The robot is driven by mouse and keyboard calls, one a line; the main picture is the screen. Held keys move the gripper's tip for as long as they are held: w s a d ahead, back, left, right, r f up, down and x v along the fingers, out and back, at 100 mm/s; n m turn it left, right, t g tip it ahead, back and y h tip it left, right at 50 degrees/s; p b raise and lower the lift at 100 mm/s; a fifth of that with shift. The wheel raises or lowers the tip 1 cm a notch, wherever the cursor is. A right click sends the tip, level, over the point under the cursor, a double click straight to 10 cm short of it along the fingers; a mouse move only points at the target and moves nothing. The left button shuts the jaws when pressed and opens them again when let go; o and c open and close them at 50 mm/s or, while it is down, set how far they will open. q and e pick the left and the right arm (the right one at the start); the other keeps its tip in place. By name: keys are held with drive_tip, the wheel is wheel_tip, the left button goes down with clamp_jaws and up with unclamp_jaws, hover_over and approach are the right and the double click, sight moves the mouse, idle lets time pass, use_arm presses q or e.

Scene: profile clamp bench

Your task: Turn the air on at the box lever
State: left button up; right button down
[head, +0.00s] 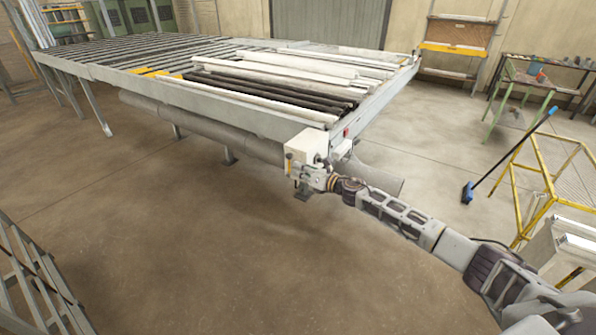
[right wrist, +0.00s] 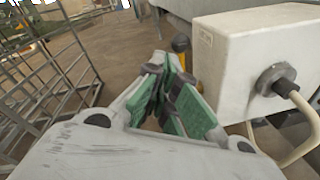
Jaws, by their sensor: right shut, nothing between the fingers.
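The white control box (head: 308,147) hangs at the near corner of the bench. It fills the upper right of the right wrist view (right wrist: 240,62), with a grey cable gland and a pale cable on its near side. A small yellow part, likely the lever (right wrist: 181,43), shows at the box's left edge, just beyond my fingertips; its setting cannot be told. My right gripper (head: 297,172) is at the lower front of the box. In the right wrist view its green-padded fingers (right wrist: 170,82) are closed together and empty. Whether they touch the lever is unclear. My left gripper is out of view.
The long slatted bench (head: 270,118) carries white and dark profiles, with a grey pipe (head: 200,124) beneath. A metal rack (right wrist: 45,85) stands at left. A yellow frame (head: 540,180) and blue broom (head: 468,192) stand at right. The floor before the bench is clear.

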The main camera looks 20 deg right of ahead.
drive_tip(key=s+d+r+p, duration=0.1)
drive_tip(key=s+d+r, duration=0.1)
drive_tip(key=s+r, duration=0.3)
drive_tip(key=shift+d+r, duration=0.25)
drive_tip(key=shift+r, duration=1.45)
